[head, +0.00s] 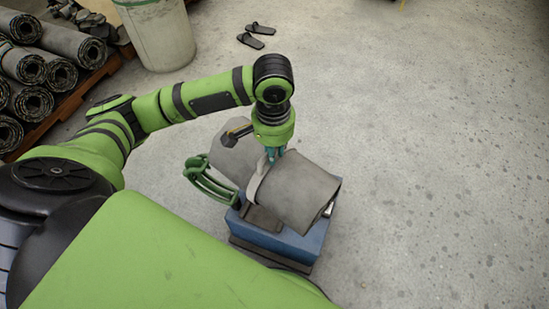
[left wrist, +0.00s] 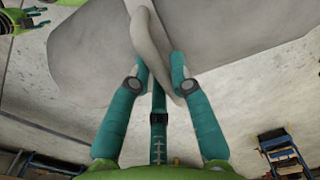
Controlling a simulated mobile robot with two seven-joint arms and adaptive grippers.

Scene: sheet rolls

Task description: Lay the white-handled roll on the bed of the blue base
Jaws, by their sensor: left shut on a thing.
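The grey roll (head: 308,196) with a pale white handle (head: 258,178) is directly over the blue base (head: 290,240) in the head view. My left gripper (head: 273,154) is above the roll's middle, shut on the handle. The left wrist view shows its teal fingers (left wrist: 160,80) on either side of the white handle (left wrist: 152,38), with the grey roll (left wrist: 90,55) behind. The roll hides most of the bed; I cannot tell whether it touches it. My right gripper is not in view.
Several dark rolls (head: 28,68) lie on a pallet at far left, near a pale bin (head: 158,32). Concrete floor to the right is clear.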

